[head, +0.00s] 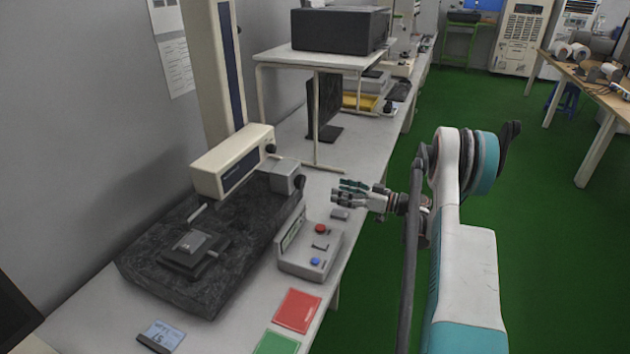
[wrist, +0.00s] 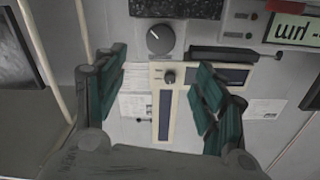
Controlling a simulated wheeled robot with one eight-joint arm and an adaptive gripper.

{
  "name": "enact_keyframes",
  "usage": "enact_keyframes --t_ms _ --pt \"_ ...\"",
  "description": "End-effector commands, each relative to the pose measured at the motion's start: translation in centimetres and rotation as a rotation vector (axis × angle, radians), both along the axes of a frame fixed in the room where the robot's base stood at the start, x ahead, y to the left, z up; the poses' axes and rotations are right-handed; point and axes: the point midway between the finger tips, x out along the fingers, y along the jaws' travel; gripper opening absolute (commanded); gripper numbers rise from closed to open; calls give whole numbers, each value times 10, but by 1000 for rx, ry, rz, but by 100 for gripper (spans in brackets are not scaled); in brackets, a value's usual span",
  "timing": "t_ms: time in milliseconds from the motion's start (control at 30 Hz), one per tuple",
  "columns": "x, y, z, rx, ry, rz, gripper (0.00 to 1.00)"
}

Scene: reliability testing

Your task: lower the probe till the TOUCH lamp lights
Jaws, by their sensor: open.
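The measuring stand has a cream carriage (head: 225,165) on a tall column (head: 212,70). A thin pale probe (head: 197,212) points down towards a grey block (head: 194,243) on a dark holder; I cannot tell whether they touch. A grey box (head: 285,175) behind the block bears a dark knob (head: 299,183), and a grey knob (wrist: 160,40) shows in the wrist view. My gripper (head: 343,191) is open and empty, right of the grey box and above the bench edge. Its fingers also show apart in the wrist view (wrist: 160,68). I cannot make out a TOUCH lamp.
A control box (head: 311,252) with red and blue buttons stands right of the black stone base (head: 165,270). Its display (wrist: 302,30) shows partly in the wrist view. Red (head: 297,310) and green (head: 277,343) cards lie in front. A raised shelf (head: 325,58) stands behind.

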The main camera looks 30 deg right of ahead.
Motion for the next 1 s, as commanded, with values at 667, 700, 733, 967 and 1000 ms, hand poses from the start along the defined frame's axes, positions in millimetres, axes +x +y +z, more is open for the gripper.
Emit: enact_keyframes --t_ms 667,700,733,967,1000 --pt "90 71 -2 2 2 1 64" --pt "94 73 -2 2 2 1 64" --pt "96 75 -2 2 2 0 64" --pt "105 82 0 2 2 -1 64" --pt "106 82 0 2 2 -1 64"
